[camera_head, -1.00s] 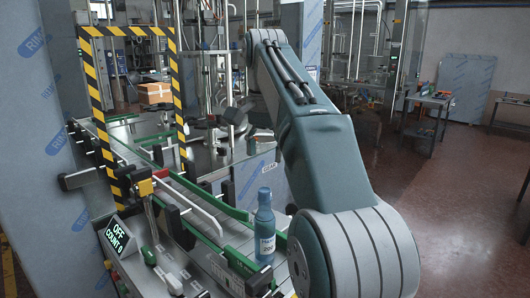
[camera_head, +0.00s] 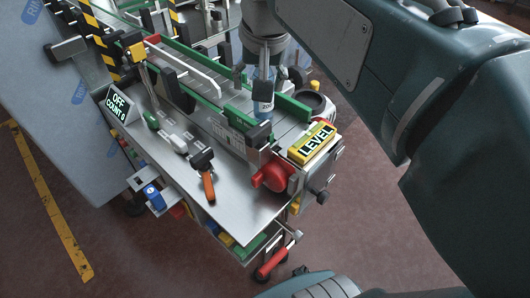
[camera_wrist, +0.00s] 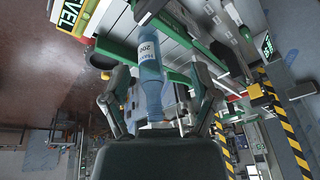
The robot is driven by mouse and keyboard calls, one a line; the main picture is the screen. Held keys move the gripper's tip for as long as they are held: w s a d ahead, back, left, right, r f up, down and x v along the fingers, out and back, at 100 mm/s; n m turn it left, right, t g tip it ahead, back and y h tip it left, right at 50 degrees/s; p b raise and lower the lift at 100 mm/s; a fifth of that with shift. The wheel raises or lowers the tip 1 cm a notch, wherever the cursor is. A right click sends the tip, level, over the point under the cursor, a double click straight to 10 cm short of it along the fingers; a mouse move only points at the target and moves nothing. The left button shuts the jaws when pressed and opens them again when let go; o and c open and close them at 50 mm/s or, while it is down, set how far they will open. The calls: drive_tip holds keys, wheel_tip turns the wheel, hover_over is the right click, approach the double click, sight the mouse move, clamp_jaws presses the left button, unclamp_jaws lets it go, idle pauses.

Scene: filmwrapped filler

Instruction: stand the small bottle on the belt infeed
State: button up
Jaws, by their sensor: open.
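The small blue bottle (camera_head: 264,108) with a white label is at the near end of the grey conveyor belt (camera_head: 236,98), beside the green guide rails. Its upper part is hidden by my gripper (camera_head: 261,84) in the head view. My gripper is open above and around the bottle, one finger on each side. In the wrist view the bottle (camera_wrist: 147,62) lies between the spread fingers of my gripper (camera_wrist: 160,85), with visible gaps beside it. I cannot tell whether the bottle's base touches the belt.
A yellow LEVEL box (camera_head: 312,143) and a red round knob (camera_head: 271,176) sit by the belt end. An OFF / COUNT 0 display (camera_head: 119,105) stands at left. An orange-handled tool (camera_head: 207,185) lies on the metal side plate (camera_head: 235,205). Green rails (camera_head: 290,106) flank the belt.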

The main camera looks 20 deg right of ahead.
drive_tip(key=s+a+f+n+t, duration=0.2)
drive_tip(key=s+f+n, duration=0.2)
drive_tip(key=s+f, duration=0.5)
wheel_tip(320, 180, down, 4)
drive_tip(key=shift+s+a+f+n, duration=0.15)
drive_tip(key=shift+s+a+n, duration=0.1)
drive_tip(key=shift+s+n, duration=0.1)
idle(0.7)
